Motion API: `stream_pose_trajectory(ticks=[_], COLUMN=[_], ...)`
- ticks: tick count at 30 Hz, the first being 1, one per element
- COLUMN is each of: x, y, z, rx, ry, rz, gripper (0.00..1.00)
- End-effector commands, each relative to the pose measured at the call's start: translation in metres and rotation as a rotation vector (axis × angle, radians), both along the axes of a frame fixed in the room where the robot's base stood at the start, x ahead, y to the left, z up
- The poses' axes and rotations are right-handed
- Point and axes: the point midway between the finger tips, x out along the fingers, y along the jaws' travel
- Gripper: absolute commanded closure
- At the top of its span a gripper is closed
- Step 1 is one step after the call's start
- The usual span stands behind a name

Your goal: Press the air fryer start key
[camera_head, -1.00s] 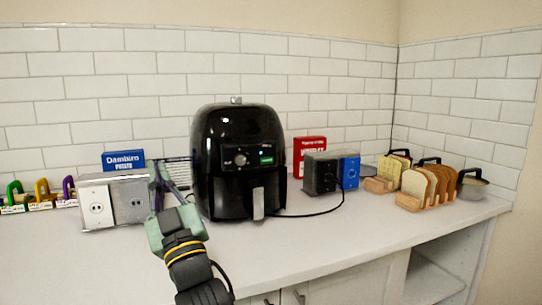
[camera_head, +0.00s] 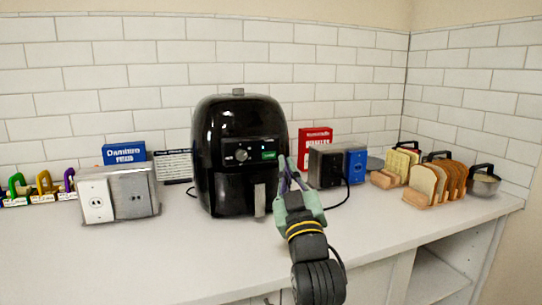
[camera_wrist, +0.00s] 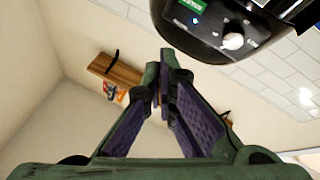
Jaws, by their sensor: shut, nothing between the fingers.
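The black air fryer (camera_head: 215,180) stands upright on the counter against the tiled wall. Its front panel has a round knob (camera_head: 241,155) and a green key (camera_head: 268,155) to the right of the knob. In the wrist view the green key (camera_wrist: 188,6) is at the top edge, with the pale knob (camera_wrist: 233,41) to its right. My gripper (camera_head: 284,163) is shut and empty. In the head view its tips appear just right of and slightly below the green key. In the wrist view the fingertips (camera_wrist: 163,58) point upward, apart from the panel in the picture.
A black and blue box pair (camera_head: 325,166) with a cord stands right of the fryer, before a red box (camera_head: 314,142). Bread racks (camera_head: 425,183) stand farther right. Metal outlet boxes (camera_head: 130,195) stand at left. The front counter (camera_head: 180,255) is clear.

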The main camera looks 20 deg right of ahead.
Motion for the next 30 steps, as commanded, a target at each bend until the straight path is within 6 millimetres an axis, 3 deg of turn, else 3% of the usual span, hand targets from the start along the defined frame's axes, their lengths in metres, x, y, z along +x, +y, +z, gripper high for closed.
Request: stream_pose_trajectory(ticks=[8,21,30], x=[0.011,0.070,0.088], y=[0.001,0.003,0.003], z=[0.001,0.001,0.000], rx=[0.001,0.000,0.000], ry=[-0.001,-0.001,-0.001], rz=[0.002,0.002,0.000], gripper=[1.00,1.00,1.00])
